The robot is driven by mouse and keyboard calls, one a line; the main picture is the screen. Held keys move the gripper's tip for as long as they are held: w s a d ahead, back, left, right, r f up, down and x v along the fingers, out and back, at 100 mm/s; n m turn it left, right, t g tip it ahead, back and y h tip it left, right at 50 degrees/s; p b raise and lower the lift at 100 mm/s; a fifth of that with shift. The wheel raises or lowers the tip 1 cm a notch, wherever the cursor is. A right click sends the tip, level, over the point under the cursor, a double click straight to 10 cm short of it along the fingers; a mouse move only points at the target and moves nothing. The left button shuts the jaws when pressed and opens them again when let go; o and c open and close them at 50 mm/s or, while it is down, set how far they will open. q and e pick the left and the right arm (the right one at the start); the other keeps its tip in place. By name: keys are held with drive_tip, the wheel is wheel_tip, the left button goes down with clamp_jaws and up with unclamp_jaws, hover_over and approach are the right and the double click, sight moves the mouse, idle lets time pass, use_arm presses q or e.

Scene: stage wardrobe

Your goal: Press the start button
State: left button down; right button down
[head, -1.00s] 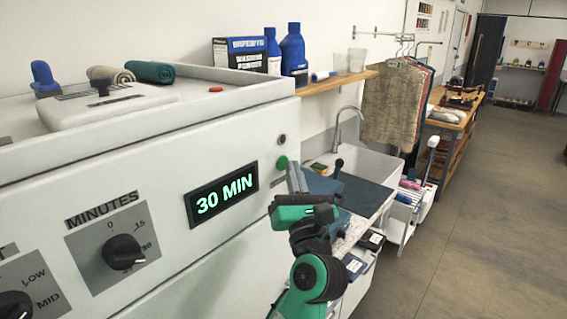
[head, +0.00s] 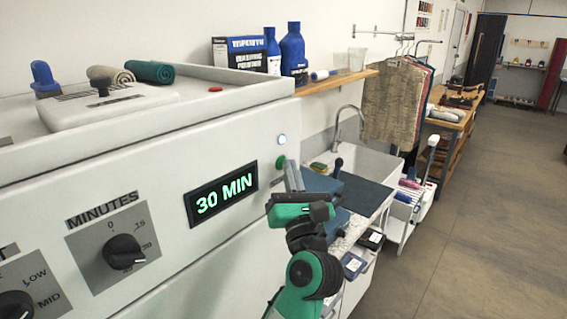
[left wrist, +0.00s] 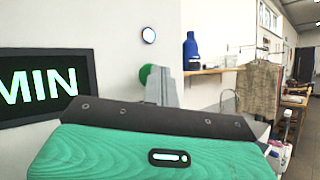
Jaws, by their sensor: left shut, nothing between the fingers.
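The green start button (head: 281,163) is on the white machine's front panel, right of the display (head: 222,199) reading 30 MIN. In the left wrist view the button (left wrist: 145,74) is partly hidden behind the fingers. My left gripper (head: 290,172) is shut and empty, with its fingertips at the button's lower right edge. I cannot tell whether they touch it. A round lamp (head: 281,140) above the button glows white; it also shows lit in the left wrist view (left wrist: 149,35). My right gripper is not in view.
The minutes dial (head: 123,251) is at left on the panel. A wooden shelf (head: 340,83) with bottles and a box is above a sink (head: 372,170) to the right. Hanging clothes (head: 393,100) are beyond. The floor at right is clear.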

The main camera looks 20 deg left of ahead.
use_arm(q)
drive_tip(key=shift+d, duration=0.1)
drive_tip(key=shift+s+d, duration=0.3)
drive_tip(key=shift+d, duration=0.3)
